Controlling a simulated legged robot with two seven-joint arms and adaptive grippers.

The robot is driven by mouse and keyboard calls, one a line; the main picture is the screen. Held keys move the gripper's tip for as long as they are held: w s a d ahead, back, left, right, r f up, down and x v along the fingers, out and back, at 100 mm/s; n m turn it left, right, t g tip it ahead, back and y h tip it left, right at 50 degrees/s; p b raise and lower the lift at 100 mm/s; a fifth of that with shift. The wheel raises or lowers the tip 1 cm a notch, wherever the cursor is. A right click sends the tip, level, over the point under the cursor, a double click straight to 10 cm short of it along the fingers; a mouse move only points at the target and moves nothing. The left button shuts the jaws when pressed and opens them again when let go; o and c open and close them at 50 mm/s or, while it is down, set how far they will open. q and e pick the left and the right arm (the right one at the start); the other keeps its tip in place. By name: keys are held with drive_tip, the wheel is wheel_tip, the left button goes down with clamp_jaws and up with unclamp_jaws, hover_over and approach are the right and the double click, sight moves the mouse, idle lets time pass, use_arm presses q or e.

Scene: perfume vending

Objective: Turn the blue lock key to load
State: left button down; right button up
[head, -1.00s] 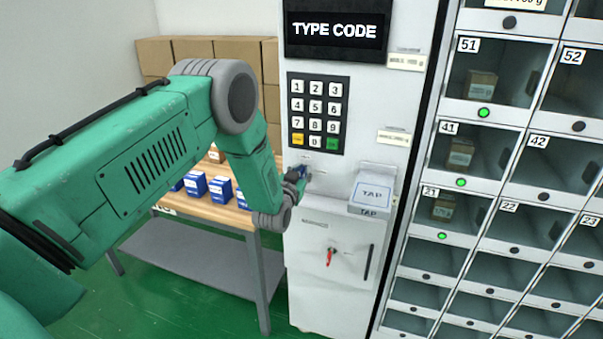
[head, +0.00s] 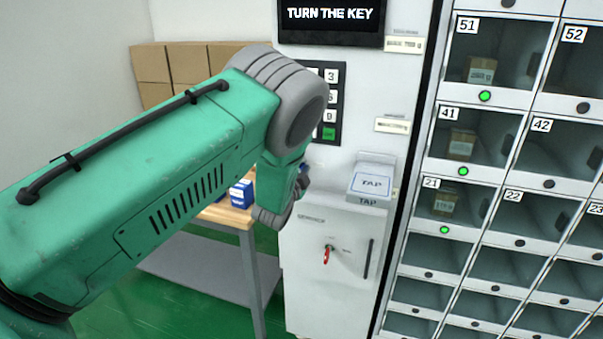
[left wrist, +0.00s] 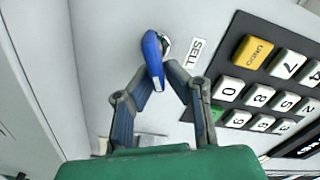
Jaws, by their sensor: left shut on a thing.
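The blue lock key (left wrist: 153,60) sits in its round lock in the machine's pale front panel, beside a label that reads SELL (left wrist: 194,53). My left gripper (left wrist: 156,83) has its two fingers closed around the blue key's handle in the left wrist view. The display (head: 330,14) reads TURN THE KEY. My right gripper is not in view.
The keypad (head: 328,110) is partly covered by my arm. The TAP reader (head: 371,184) juts out to the right of the gripper. Below is a door with a red key (head: 326,255). Numbered lockers (head: 480,155) stand at the right, a table (head: 225,213) at the left.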

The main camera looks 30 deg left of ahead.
use_arm(q)
drive_tip(key=m+b, duration=0.2)
drive_tip(key=m, duration=0.1)
drive_tip(key=m+b, duration=0.2)
drive_tip(key=shift+w+d+f, duration=0.15)
drive_tip(key=shift+d+f, duration=0.05)
drive_tip(key=shift+f, duration=0.15)
drive_tip(key=shift+m, duration=0.3)
drive_tip(key=c, duration=1.7)
unclamp_jaws()
drive_tip(key=shift+o, duration=0.3)
drive_tip(key=shift+w+f, duration=0.2)
drive_tip(key=shift+f, duration=0.05)
drive_tip(key=shift+s+r, duration=0.1)
drive_tip(key=shift+s, duration=0.35)
drive_tip(key=v, duration=1.1)
